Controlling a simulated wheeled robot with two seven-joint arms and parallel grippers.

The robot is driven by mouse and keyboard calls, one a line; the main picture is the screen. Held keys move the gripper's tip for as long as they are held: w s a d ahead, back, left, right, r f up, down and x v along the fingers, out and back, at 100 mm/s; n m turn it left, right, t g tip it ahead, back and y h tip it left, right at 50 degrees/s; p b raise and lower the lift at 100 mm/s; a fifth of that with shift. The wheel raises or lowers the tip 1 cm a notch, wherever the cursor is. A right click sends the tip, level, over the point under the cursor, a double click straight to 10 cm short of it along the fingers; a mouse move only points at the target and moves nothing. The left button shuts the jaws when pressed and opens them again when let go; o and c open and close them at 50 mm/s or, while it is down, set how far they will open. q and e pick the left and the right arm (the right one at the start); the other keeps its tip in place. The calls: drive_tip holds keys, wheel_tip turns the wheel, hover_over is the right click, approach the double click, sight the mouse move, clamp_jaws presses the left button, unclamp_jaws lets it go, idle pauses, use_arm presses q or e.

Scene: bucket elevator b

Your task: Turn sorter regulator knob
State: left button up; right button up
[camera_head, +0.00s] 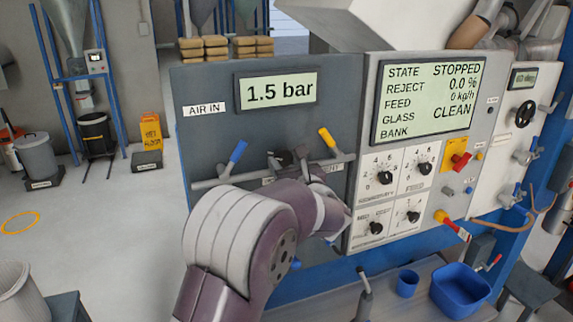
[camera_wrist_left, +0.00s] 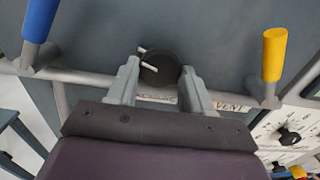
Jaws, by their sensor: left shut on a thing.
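The black round regulator knob (camera_wrist_left: 160,69) with a white pointer mark sits on the pipe of the dark panel. It also shows partly in the head view (camera_head: 284,157), behind my wrist. My left gripper (camera_wrist_left: 162,80) has one finger on each side of the knob and is shut on it. In the head view, my left arm hides most of this gripper. The pressure display (camera_head: 276,91) above reads 1.5 bar. My right gripper is not in view.
A blue-handled valve (camera_head: 236,153) is left of the knob and a yellow-handled valve (camera_head: 328,139) right of it. The sorter screen (camera_head: 428,100) reads STOPPED and CLEAN. Below, a bench holds a blue bin (camera_head: 460,291) and blue cup (camera_head: 407,284).

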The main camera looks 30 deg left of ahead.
use_arm(q)
drive_tip(key=shift+f+m+b, duration=0.2)
drive_tip(key=shift+m+b, duration=0.6)
drive_tip(key=shift+b, duration=0.3)
drive_tip(key=shift+m+b, duration=0.75)
drive_tip(key=shift+m, duration=0.15)
drive_tip(key=m+b, duration=0.1)
drive_tip(key=m, duration=0.1)
drive_tip(key=shift+r+m, duration=0.1)
drive_tip(key=shift+m, duration=0.3)
drive_tip(key=m+b, duration=0.1)
drive_tip(key=m, duration=0.1)
drive_tip(key=shift+s+r+m, duration=0.1)
drive_tip(key=shift+r+m, duration=0.05)
drive_tip(key=shift+m, duration=0.15)
drive_tip(key=m, duration=0.4)
drive_tip(key=shift+a+r+m, duration=0.1)
drive_tip(key=shift+r+m, duration=0.05)
drive_tip(key=shift+m, duration=0.15)
drive_tip(key=m+p, duration=0.2)
drive_tip(key=m, duration=0.3)
drive_tip(key=shift+m, duration=0.7)
drive_tip(key=o, duration=1)
